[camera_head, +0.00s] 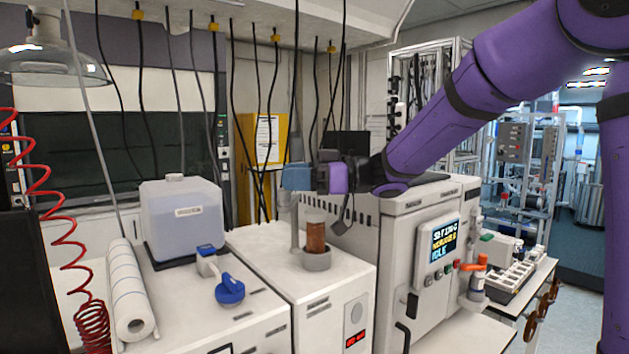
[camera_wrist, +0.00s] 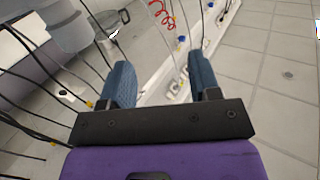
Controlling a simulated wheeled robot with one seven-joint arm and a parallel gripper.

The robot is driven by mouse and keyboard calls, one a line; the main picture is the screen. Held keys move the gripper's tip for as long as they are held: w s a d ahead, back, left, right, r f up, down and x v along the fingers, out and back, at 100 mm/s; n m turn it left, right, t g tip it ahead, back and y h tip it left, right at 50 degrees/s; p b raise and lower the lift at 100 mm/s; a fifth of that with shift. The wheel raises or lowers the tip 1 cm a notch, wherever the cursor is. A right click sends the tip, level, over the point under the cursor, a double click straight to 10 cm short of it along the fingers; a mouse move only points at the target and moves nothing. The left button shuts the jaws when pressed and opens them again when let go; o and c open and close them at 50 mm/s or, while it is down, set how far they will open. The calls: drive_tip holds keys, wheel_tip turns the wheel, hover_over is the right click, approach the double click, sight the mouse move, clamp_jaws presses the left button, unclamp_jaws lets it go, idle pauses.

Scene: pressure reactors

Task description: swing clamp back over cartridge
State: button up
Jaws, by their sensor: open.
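A copper-brown cartridge (camera_head: 316,238) with a pale grey top stands upright in a grey cup (camera_head: 317,262) on the white bench unit. A thin grey upright post (camera_head: 295,232) stands just left of it. The clamp's swing arm cannot be made out clearly; the area above the post is partly behind my gripper. My gripper (camera_head: 297,178) is above the post and cartridge, apart from the cartridge top, with a blue finger pointing left. In the wrist view my gripper (camera_wrist: 160,75) shows two blue fingers spread wide with nothing between them. The cartridge is not recognisable there.
A white cabinet with a screen (camera_head: 446,241) is close on the right. Black cables (camera_head: 256,110) hang behind my gripper. A lamp (camera_head: 45,52) hangs at upper left.

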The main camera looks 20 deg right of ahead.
drive_tip(key=s+d, duration=0.1)
drive_tip(key=s, duration=0.8)
drive_tip(key=shift+s+d+r, duration=0.15)
drive_tip(key=shift+d+r, duration=0.05)
drive_tip(key=shift+r, duration=0.2)
